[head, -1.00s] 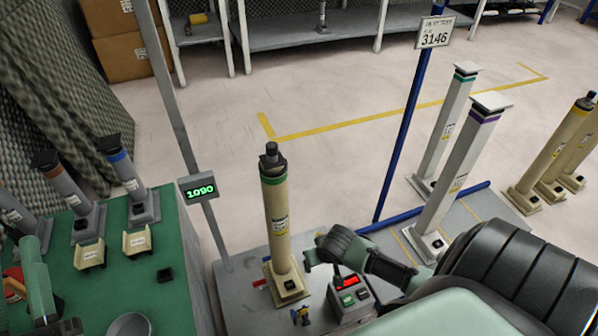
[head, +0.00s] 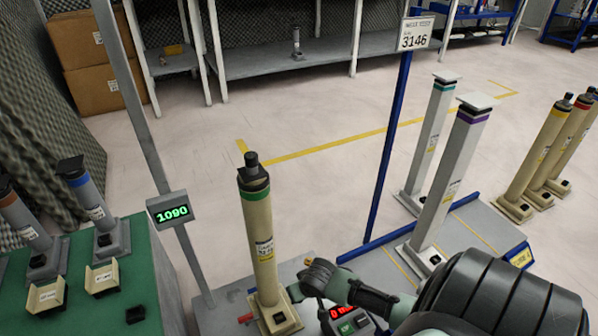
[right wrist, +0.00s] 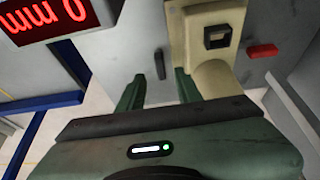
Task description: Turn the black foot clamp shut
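A tan column (head: 259,235) with a green band and black top stands upright on a grey plate. Its square foot (head: 278,318) also shows in the right wrist view (right wrist: 204,45). The black foot clamp (right wrist: 160,64) is a small dark bar on the plate beside the foot, apart from it in that picture. In the head view I cannot make the black clamp out. My right gripper (head: 298,286) is low beside the foot. In the right wrist view its fingers (right wrist: 158,88) are apart, with the black clamp between and beyond their tips. My left gripper is out of view.
A red clamp (right wrist: 262,50) lies on the foot's other side. A box with a red display (head: 347,320) is close to my right gripper. A post carries a green 1090 display (head: 172,212). Two pale columns (head: 450,180) stand to the right; a green table (head: 150,280) is left.

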